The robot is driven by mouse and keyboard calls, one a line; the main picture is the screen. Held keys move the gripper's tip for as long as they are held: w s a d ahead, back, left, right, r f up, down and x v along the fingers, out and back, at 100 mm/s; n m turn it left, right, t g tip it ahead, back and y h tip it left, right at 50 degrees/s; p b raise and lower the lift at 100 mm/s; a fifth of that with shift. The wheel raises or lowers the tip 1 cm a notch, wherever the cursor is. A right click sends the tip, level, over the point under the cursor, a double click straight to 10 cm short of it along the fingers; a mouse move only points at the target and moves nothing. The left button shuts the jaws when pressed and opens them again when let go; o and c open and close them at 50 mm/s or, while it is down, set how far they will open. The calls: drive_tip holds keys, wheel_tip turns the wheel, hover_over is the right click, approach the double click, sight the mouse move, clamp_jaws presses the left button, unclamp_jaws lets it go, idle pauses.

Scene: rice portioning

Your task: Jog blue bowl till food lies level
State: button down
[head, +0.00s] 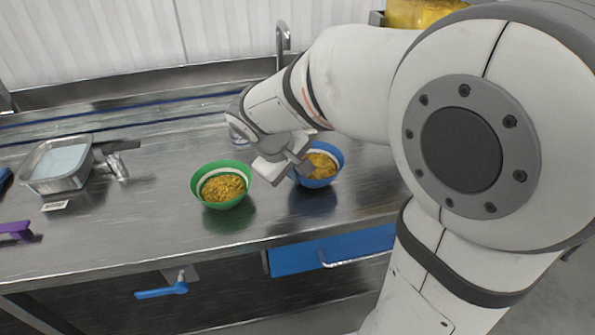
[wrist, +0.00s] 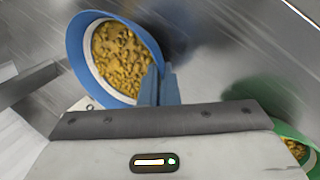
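The blue bowl (head: 334,176) holds yellow-brown food (head: 320,164) and sits at the right of the steel counter, partly behind my gripper. In the wrist view the blue bowl (wrist: 76,45) is at upper left, and its food (wrist: 120,58) shows a lumpy surface with a wider white band of inner wall on the left. My gripper (wrist: 160,85) is shut on the bowl's rim, one finger inside and one outside. In the head view my gripper (head: 297,163) is at the bowl's left side. I cannot tell whether the bowl's base touches the counter.
A green bowl (head: 222,204) of similar food stands close to the left of my gripper. A metal container (head: 50,183) with pale contents and a purple-handled tool (head: 16,229) are farther left. A faucet (head: 282,40) rises behind. The counter's front edge is near.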

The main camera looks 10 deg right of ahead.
drive_tip(key=shift+f, duration=0.3)
drive_tip(key=shift+f+b, duration=0.35)
drive_tip(key=shift+b, duration=0.05)
drive_tip(key=c, duration=1.6)
unclamp_jaws()
drive_tip(key=shift+r, duration=0.1)
drive_tip(key=p+v, duration=0.1)
drive_tip(key=v, duration=0.7)
drive_tip(key=s+d+m+y+p, duration=0.4)
drive_tip(key=s+d+m+p, duration=0.1)
drive_tip(key=s, duration=0.7)
drive_tip(key=shift+d+m+p, duration=0.4)
drive_tip(key=shift+d+m, duration=0.1)
drive_tip(key=shift+m, duration=0.2)
